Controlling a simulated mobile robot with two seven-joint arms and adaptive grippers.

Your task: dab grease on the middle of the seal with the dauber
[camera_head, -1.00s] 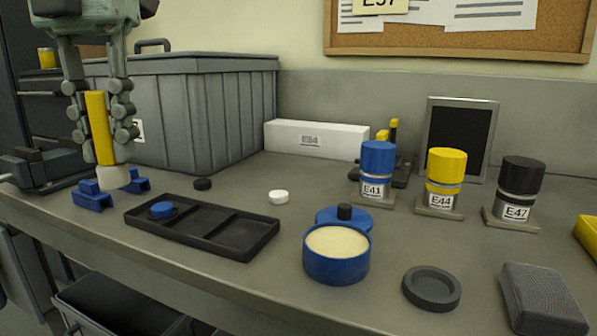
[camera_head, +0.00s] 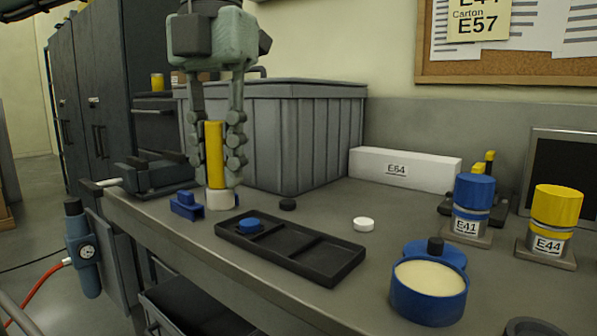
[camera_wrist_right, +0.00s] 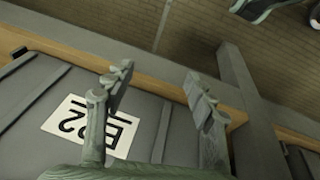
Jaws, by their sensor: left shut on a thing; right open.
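My left gripper (camera_head: 212,158) is shut on the yellow handle of the dauber (camera_head: 215,145) and holds it upright. The dauber's wide white tip (camera_head: 221,199) is low over the bench, just right of a blue rest (camera_head: 187,206); whether it touches anything below is unclear. A blue disc, perhaps the seal (camera_head: 249,225), sits in the left compartment of the black tray (camera_head: 318,273). The open blue grease tin (camera_head: 425,304), full of cream-coloured grease, stands at the right. My right gripper (camera_wrist_right: 158,88) is open and empty in the right wrist view, away from these things.
A black disc (camera_head: 288,204) and a white disc (camera_head: 363,224) lie behind the tray. A blue lid (camera_head: 450,257) lies behind the tin. A grey ribbed bin (camera_head: 320,140) and a white carton (camera_head: 400,169) stand behind. Blue-capped E41 (camera_head: 474,190) and yellow-capped E44 (camera_head: 556,206) jars stand right.

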